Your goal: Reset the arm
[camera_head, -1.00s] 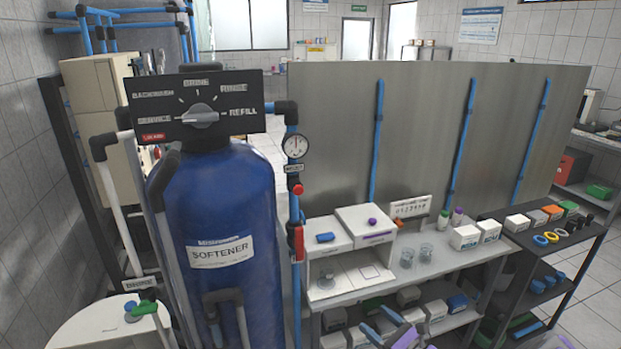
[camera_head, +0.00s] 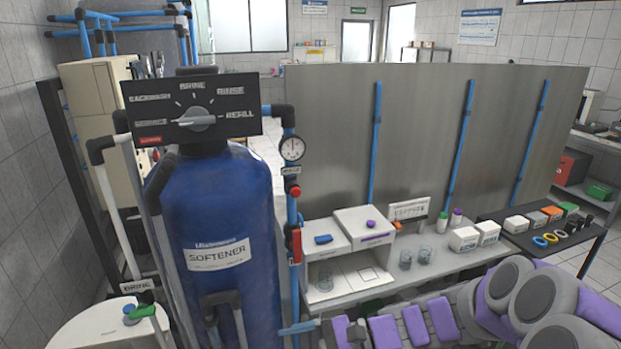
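My arm (camera_head: 440,314) lies across the bottom right of the head view, with grey and purple links. No held object is visible.
A black control panel with a dial (camera_head: 192,112) tops the tank. A gauge (camera_head: 292,147) and a red-handled valve (camera_head: 296,242) sit on the pipe to its right. A bench (camera_head: 450,262) holds boxes and beakers. A grey partition (camera_head: 420,140) stands behind.

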